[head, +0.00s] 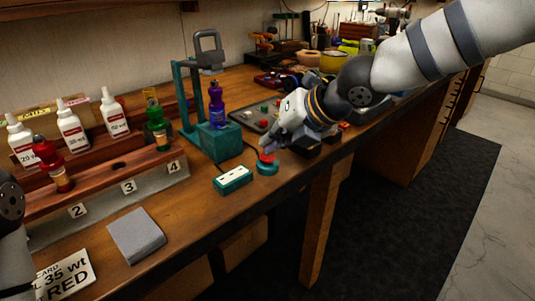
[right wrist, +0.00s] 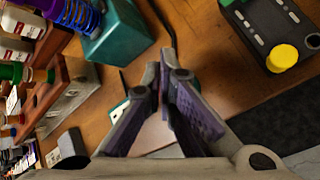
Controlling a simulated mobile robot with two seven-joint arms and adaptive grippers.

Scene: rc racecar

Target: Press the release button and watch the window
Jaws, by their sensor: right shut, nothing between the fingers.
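The release button (head: 267,157) is a red cap on a round teal base at the bench's front edge in the head view. Beside it lies a small teal box with a white window (head: 233,179) bearing dark marks too small to read. My right gripper (head: 268,146) is shut and empty, its fingertips right at the red cap. I cannot tell whether they touch it or press it. My left gripper is out of view.
A teal stand (head: 216,141) holds a purple shock (head: 216,100) behind the button. White bottles (head: 72,130) and a numbered rack (head: 128,186) stand left. A grey block (head: 136,235) and a card (head: 66,276) lie in front. A dark controller (head: 258,116) lies behind my gripper.

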